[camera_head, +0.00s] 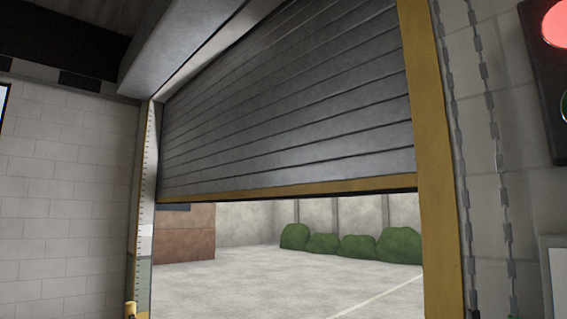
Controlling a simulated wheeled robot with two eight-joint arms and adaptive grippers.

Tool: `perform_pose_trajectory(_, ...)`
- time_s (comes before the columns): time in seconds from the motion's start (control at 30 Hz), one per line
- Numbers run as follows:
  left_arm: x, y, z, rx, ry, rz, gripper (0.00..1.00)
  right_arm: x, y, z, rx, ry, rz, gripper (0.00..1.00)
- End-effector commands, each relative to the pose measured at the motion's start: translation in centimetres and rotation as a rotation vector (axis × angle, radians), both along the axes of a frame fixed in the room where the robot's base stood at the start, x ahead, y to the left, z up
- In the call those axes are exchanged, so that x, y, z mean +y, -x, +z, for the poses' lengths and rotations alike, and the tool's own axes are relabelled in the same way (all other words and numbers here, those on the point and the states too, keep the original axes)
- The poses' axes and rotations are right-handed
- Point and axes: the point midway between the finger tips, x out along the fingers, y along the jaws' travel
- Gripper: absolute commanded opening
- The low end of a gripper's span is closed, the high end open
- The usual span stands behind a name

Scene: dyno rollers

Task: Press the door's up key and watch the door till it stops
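The grey slatted roller door (290,100) hangs partway down in its opening. Its yellow bottom edge (290,189) is well above the ground, and the yard outside shows below it. A scale with tick marks (147,185) runs down the left side of the opening. A yellow post (435,160) frames the right side. The door's up key is not in view. Neither of my grippers is in view.
A signal light (556,25) with its red lamp lit is on the right wall. Chains (490,120) hang beside the frame. Outside are green bushes (385,246), a reddish-brown block (185,232) and open paved ground (290,285).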

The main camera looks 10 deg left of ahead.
Motion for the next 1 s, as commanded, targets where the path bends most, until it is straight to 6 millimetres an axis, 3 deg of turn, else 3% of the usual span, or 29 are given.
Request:
perform_pose_trajectory(0.07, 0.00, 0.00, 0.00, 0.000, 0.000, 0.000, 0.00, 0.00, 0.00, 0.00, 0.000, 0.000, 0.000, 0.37)
perform_pose_trajectory(0.2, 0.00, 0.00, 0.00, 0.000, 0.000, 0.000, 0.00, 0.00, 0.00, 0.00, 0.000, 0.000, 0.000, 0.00)
perform_pose_trajectory(1.0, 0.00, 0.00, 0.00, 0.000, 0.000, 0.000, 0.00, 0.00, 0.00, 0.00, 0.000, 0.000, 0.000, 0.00)
